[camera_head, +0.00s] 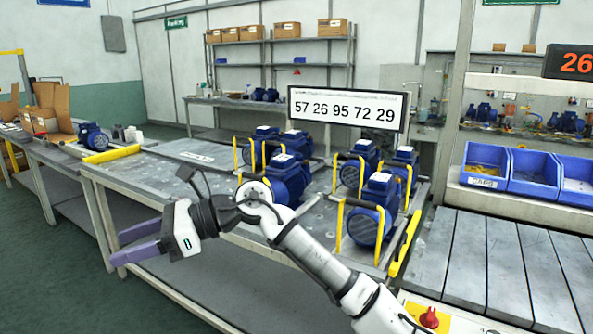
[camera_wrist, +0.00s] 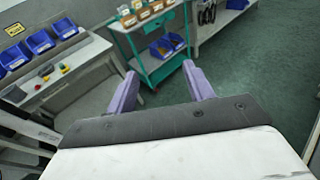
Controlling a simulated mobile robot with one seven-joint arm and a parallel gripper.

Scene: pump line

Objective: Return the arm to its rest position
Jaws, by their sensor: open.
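My gripper (camera_head: 128,243) is at the lower left in the head view, in front of the near edge of the metal pump table (camera_head: 150,190). Its two purple fingers point left and stand apart with nothing between them. My white and grey arm runs from the lower right to it, passing in front of the table. In the wrist view my gripper (camera_wrist: 160,88) also shows its two purple fingers spread and empty, with green floor and a teal cart beyond them.
Several blue pumps (camera_head: 289,178) stand among yellow brackets on the table. Blue bins (camera_head: 534,174) sit on a shelf above the slatted surface (camera_head: 490,265) at right. A red knob (camera_head: 429,319) is near my arm. In the wrist view, a teal cart (camera_wrist: 150,68) stands ahead; green floor (camera_wrist: 240,70) is clear.

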